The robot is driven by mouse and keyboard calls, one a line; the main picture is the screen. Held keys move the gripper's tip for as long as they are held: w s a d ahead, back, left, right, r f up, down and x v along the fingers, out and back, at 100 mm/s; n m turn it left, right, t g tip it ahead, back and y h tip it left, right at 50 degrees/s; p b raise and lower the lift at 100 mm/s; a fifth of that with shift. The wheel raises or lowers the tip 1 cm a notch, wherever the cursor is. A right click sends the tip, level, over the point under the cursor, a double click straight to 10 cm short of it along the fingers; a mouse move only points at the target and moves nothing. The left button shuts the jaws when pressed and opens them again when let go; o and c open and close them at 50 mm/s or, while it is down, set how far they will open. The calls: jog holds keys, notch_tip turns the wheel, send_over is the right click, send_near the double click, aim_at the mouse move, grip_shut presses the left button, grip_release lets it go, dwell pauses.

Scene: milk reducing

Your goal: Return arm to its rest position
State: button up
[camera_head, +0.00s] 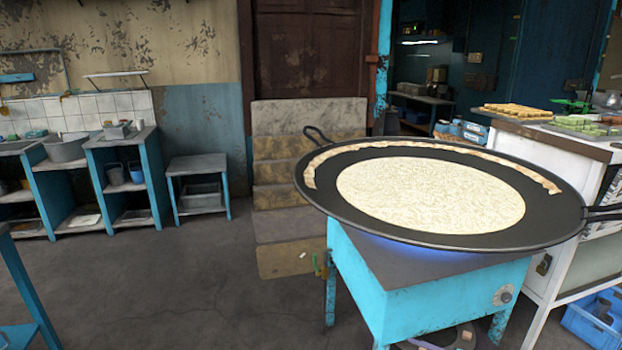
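My arm and gripper do not show in the head view, so I cannot see their pose. A large dark pan (330,204) sits on a turquoise stove (430,305), with a blue glow under it. Cream-coloured, textured milk (430,195) covers the middle of the pan. A curved cream strip (430,146) lies along the pan's back rim, with its ends at the left and right sides. One pan handle (318,135) points to the back left, the other (604,213) to the right.
A sink bench (120,150) and a small table (197,165) stand at the left wall. Steps (290,228) lead to a brown door. The floor (180,290) at left is clear.

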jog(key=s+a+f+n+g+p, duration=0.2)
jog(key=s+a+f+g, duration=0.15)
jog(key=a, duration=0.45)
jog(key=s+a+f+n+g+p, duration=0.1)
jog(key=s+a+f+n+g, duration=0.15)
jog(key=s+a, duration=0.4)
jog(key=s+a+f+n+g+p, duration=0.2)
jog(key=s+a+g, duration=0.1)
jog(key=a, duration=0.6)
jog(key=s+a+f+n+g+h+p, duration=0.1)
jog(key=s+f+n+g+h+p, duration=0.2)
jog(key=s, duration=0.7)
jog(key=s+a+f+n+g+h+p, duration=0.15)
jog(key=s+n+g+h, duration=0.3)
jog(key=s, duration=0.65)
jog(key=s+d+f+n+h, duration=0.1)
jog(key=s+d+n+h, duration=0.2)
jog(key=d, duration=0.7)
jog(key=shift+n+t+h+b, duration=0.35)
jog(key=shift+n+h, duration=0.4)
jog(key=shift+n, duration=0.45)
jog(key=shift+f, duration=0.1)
